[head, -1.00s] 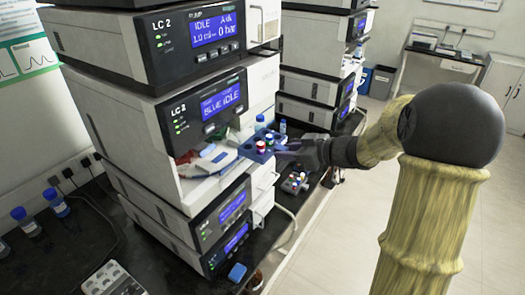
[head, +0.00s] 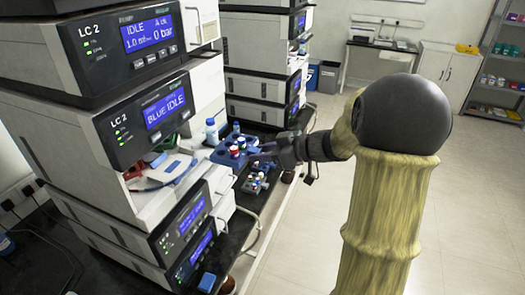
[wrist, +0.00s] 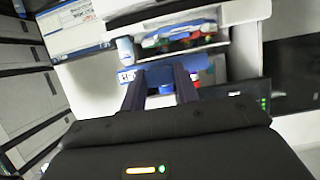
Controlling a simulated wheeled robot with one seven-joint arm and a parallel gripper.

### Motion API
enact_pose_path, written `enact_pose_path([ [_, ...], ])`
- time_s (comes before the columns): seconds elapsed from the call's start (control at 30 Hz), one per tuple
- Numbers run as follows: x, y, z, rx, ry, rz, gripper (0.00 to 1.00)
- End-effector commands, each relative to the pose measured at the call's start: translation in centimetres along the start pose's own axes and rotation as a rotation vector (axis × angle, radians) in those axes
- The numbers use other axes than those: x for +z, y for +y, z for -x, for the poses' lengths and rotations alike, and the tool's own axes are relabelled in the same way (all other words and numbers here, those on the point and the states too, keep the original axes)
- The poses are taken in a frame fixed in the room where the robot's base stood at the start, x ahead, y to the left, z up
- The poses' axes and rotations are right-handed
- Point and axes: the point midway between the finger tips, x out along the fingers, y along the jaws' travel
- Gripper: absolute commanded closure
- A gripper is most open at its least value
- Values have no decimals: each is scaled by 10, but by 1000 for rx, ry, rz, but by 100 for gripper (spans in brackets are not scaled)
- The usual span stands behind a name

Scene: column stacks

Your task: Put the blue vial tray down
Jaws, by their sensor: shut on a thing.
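The blue vial tray (head: 222,157) holds a few vials with red, white and blue caps. It is at the right side of the LC 2 stack in the head view, held up above the dark bench. My gripper (head: 260,157) reaches in from the right and is shut on the tray's near edge. In the wrist view, the tray (wrist: 160,74) lies across the tips of my gripper (wrist: 160,85), and the fingers hide part of it. I cannot tell how much clearance is under the tray.
A second small rack of vials (head: 257,184) stands on the bench below the tray. A blue-capped bottle (head: 211,133) stands behind the tray. The LC 2 stack (head: 150,120) is close on the left. Open floor (head: 300,240) lies to the right.

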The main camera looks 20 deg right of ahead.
Motion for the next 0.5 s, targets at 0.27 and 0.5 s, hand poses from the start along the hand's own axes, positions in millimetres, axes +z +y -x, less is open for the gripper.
enact_pose_path([
  [0.27,-26,-3,-32,-70,0,30,93],
  [0.5,-68,-18,-92,-190,0,80,93],
])
